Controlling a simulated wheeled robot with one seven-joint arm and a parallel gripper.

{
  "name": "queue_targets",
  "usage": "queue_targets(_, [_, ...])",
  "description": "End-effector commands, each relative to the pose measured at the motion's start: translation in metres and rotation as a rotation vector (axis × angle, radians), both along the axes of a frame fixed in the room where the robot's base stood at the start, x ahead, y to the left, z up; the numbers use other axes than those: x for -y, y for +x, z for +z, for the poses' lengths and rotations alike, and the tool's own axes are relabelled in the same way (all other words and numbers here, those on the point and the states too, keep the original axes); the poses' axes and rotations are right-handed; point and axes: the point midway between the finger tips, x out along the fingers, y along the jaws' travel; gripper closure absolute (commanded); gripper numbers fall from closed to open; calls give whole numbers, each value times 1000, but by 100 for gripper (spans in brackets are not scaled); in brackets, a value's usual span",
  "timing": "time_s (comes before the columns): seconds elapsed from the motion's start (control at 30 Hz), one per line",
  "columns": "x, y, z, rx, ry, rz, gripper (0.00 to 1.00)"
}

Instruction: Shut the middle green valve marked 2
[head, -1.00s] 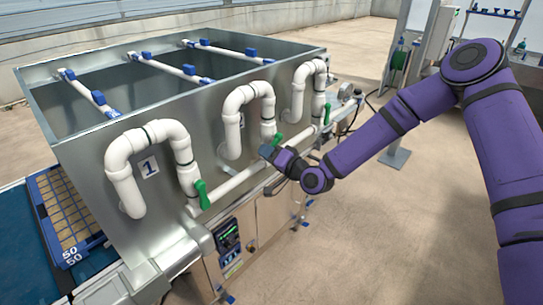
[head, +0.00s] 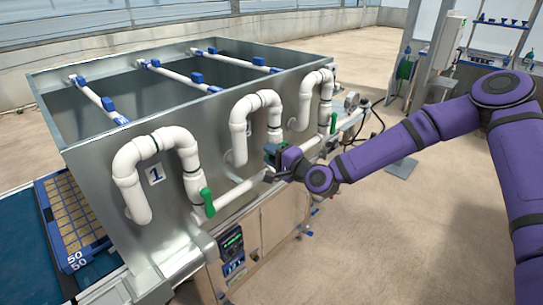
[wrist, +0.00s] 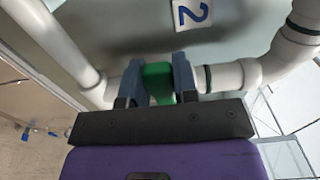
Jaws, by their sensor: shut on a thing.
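The middle valve's green handle (wrist: 158,84) sits between the two fingers of my gripper (wrist: 157,76) in the wrist view, and the gripper is shut on it. The white pipe (wrist: 228,77) with this valve runs sideways there, with a label marked 2 (wrist: 192,12) above it. In the head view my gripper (head: 274,154) is at the foot of the middle pipe loop (head: 239,125). It hides most of the handle there. I cannot tell the handle's exact angle along or across the pipe.
Valve 1's green handle (head: 208,202) is on the left loop, beside label 1 (head: 154,174). Another green handle (head: 333,122) is on the far loop. The metal tank (head: 98,160) stands behind the pipes. The floor (head: 370,235) to the right is clear.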

Motion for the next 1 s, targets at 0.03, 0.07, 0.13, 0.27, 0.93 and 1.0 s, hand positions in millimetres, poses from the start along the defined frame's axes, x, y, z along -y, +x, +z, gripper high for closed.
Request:
queue_targets(0.03, [1, 0, 0, -8, 4, -1, 100])
queue_targets(0.07, [1, 0, 0, -10, 5, -2, 100])
queue_targets(0.13, [1, 0, 0, -11, 7, -2, 100])
queue_targets(0.27, [1, 0, 0, -12, 8, -2, 100])
queue_targets(0.93, [6, -4, 0, -9, 6, -1, 47])
queue_targets(1.0, [12, -9, 0, -8, 6, -2, 47])
